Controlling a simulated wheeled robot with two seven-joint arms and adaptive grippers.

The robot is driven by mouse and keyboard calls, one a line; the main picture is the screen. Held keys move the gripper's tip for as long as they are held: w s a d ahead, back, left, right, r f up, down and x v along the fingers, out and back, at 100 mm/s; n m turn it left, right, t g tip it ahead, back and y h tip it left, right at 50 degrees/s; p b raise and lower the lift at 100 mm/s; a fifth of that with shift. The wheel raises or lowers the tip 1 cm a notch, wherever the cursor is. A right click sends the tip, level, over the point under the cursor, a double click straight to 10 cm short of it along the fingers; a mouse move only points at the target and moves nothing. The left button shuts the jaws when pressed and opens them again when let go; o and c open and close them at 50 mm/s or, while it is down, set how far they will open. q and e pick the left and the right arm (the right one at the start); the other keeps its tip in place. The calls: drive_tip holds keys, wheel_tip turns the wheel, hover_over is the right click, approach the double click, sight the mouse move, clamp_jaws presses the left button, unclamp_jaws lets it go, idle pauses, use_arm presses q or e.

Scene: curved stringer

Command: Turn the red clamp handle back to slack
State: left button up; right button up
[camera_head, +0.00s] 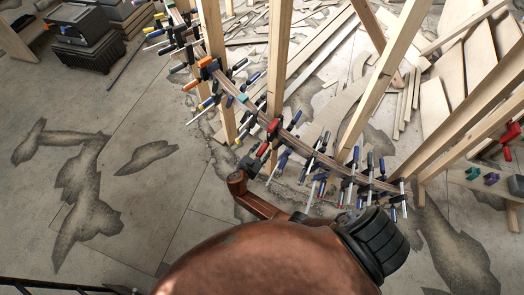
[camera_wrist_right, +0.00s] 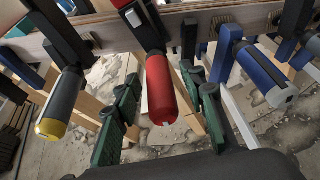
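The red clamp handle (camera_wrist_right: 172,92) hangs from a red and black clamp on the curved wooden stringer. In the wrist view its rounded end points toward the camera. My right gripper (camera_wrist_right: 165,120) is open, with a dark green-padded finger on each side of the handle. Gaps show between the handle and both fingers. In the head view the red handle (camera_head: 262,150) sits just below the red clamp (camera_head: 273,127), and my right gripper (camera_head: 253,161) is close to it, small and dark. My left gripper is not in view.
A blue clamp handle (camera_wrist_right: 262,75) hangs close on the right, and a black, yellow-ended handle (camera_wrist_right: 58,105) on the left. Many clamps line the stringer (camera_head: 310,152). Upright posts (camera_head: 279,55) stand along it. The floor at left is mostly clear, with a black toolbox (camera_head: 85,50) behind.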

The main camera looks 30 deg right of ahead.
drive_tip(key=shift+a, duration=0.15)
drive_tip(key=v, duration=1.1)
drive_tip(key=shift+s+a+r, duration=0.2)
drive_tip(key=shift+s+a, duration=0.05)
